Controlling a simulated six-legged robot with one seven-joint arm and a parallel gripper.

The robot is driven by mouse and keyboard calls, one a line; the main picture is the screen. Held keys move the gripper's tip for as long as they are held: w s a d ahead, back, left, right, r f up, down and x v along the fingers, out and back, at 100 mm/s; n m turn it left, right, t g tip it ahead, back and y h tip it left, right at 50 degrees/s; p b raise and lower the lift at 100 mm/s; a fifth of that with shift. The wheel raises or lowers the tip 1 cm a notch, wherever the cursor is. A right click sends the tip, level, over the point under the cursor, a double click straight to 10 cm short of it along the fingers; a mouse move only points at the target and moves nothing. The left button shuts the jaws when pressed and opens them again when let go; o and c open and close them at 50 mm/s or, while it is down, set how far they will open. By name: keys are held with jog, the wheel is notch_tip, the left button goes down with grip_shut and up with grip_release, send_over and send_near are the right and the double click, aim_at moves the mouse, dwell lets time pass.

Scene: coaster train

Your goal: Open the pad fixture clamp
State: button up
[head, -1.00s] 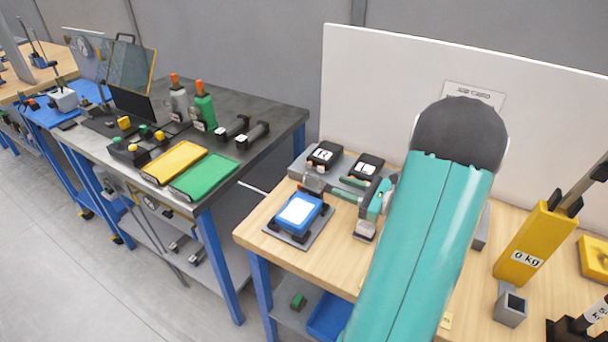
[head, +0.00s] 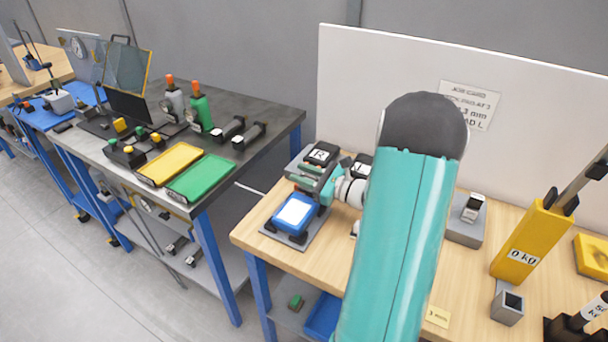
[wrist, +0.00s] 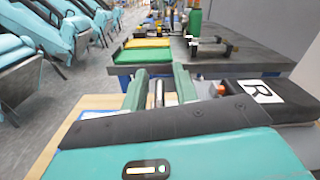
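The pad fixture (head: 297,211) is a blue block with a white pad on top, on a grey plate at the wooden table's front left corner. My gripper (head: 306,181) is just above and behind it in the head view and hides most of the clamp. In the wrist view my gripper's two green fingers (wrist: 160,88) stand apart. A thin silver upright part (wrist: 158,94), apparently the clamp's handle, shows between them. I cannot tell whether either finger touches it. The pad is hidden in the wrist view.
A black block marked R (head: 320,153) stands close behind my gripper; it also shows at right in the wrist view (wrist: 262,92). A second black block (head: 362,165) is partly hidden by my arm. A yellow 0 kg device (head: 528,240) stands at right. A white panel (head: 345,85) backs the table.

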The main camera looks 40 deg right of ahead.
grip_shut()
jog(key=shift+d+m, duration=0.15)
jog(key=shift+m, duration=0.15)
jog(key=m, duration=0.1)
jog(key=d+m, duration=0.1)
jog(key=m, duration=0.2)
jog(key=shift+w+d+r, duration=0.25)
jog(key=shift+d+r, duration=0.05)
jog(key=shift+r, duration=0.1)
jog(key=shift+w+d+m, duration=0.15)
jog(key=shift+d+m, duration=0.25)
jog(key=shift+m, duration=0.7)
jog(key=shift+w+d+m, duration=0.15)
jog(key=shift+d+m, duration=0.25)
jog(key=shift+m, duration=0.7)
jog(key=shift+o, duration=0.6)
grip_release()
jog(key=shift+f, duration=0.1)
